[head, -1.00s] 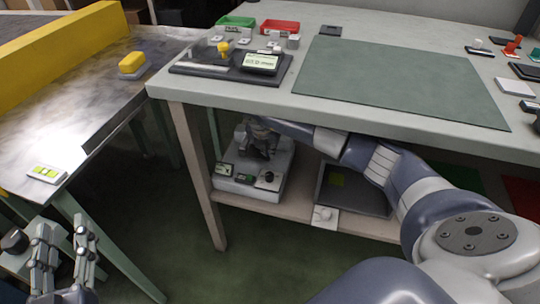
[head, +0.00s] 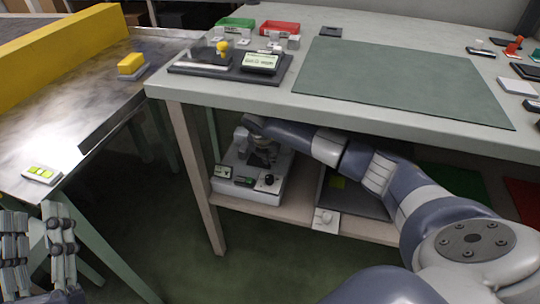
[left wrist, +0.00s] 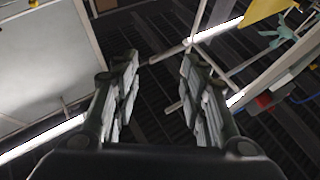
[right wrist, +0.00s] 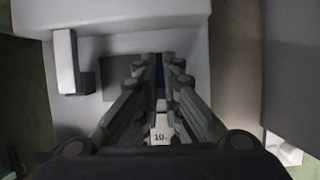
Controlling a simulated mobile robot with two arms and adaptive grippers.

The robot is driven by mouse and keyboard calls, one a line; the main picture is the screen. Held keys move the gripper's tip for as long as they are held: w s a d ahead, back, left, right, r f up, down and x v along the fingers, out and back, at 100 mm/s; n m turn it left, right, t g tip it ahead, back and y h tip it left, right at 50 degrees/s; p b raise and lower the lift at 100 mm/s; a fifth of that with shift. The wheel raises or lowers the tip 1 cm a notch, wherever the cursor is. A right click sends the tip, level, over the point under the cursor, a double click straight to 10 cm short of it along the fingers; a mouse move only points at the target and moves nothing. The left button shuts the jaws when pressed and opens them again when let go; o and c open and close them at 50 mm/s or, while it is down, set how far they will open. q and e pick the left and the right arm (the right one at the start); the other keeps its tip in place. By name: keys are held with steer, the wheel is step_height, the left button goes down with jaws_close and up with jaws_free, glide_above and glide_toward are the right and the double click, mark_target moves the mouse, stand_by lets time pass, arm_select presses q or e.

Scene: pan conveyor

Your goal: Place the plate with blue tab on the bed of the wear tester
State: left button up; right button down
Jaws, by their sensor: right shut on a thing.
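The wear tester (head: 245,190) is a light grey machine on the lower shelf, with small displays and a dark knob on its front. My right gripper (head: 262,152) is at its top, small and partly hidden in the head view.
The workbench (head: 215,95) above carries a green mat (head: 400,80), a green bin (head: 236,23) and a red bin (head: 280,27). A dark tray (head: 355,200) lies right of the tester on the shelf. A metal table (head: 80,95) stands left; floor between is clear.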

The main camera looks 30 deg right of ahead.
steer(key=shift+f, duration=0.1)
steer(key=c, duration=1.8)
jaws_free()
